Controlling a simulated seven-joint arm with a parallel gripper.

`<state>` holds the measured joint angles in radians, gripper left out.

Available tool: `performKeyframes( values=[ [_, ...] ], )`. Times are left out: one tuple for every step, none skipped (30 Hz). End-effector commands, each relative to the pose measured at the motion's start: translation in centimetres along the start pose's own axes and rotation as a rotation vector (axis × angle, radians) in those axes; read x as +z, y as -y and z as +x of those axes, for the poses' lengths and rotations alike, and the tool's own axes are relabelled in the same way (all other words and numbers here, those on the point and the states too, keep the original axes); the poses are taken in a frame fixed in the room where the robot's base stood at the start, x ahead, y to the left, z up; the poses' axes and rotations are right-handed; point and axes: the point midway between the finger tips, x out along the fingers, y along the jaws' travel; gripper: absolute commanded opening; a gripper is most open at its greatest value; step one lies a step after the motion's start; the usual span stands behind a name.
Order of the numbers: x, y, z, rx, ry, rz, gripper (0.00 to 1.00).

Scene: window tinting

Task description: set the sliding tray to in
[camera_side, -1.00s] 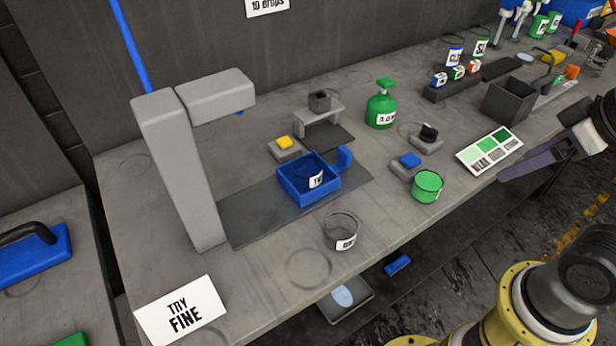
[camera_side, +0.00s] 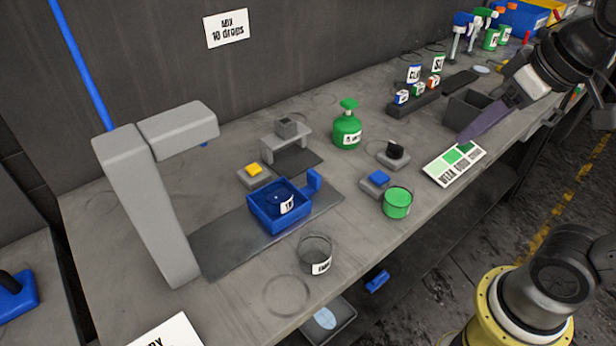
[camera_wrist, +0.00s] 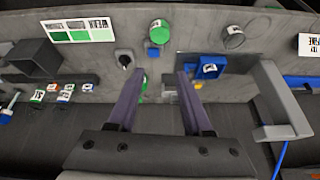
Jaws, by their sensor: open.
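The sliding tray is a blue open box (camera_side: 262,222) with a white label and a round item inside. It sits toward the right part of a dark flat track (camera_side: 215,250), with an upright blue handle (camera_side: 314,180) on its right side. The tray also shows in the wrist view (camera_wrist: 208,74), right of my fingers. A grey post with an overhanging arm (camera_side: 150,200) stands at the track's left end. My gripper (camera_side: 468,134) is in the air above the bench near the colour card, well right of the tray. Its two purple fingers (camera_wrist: 162,76) are apart and empty.
A clear cup (camera_side: 314,256) stands in front of the track. Yellow (camera_side: 254,170), blue (camera_side: 377,180) and black (camera_side: 395,150) buttons, a green tub (camera_side: 397,203), a green bottle (camera_side: 347,128), a grey stand (camera_side: 288,138) and the colour card (camera_side: 455,163) are around it.

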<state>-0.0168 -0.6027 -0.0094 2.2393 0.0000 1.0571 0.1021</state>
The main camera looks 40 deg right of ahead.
Motion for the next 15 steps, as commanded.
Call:
performKeyframes(
  values=[
    [-1.9,0.4,-0.2,-0.002,0.02,0.004,0.5],
    [-2.8,0.6,-0.3,-0.003,0.031,0.006,0.5],
    [-4.1,1.0,-0.3,-0.004,0.048,0.01,0.5],
    [-5.1,1.2,-0.2,-0.005,0.06,0.011,0.5],
    [-6.1,1.5,-0.1,-0.005,0.073,0.012,0.5],
    [-7.5,1.9,0.1,-0.006,0.092,0.014,0.5],
    [-8.4,2.3,0.4,-0.006,0.106,0.015,0.5],
    [-9.4,2.6,0.7,-0.006,0.121,0.015,0.5],
    [-10.7,3.1,1.3,-0.006,0.14,0.014,0.5],
    [-11.6,3.5,1.7,-0.005,0.155,0.013,0.5],
    [-12.4,3.9,2.2,-0.005,0.169,0.012,0.5],
    [-13.5,4.4,3.0,-0.004,0.19,0.01,0.5],
    [-14.3,4.9,3.7,-0.003,0.205,0.008,0.5],
    [-15.1,5.3,4.4,-0.002,0.219,0.005,0.5],
    [-16.0,5.9,5.4,0.0,0.241,0.001,0.5]
  ],
)
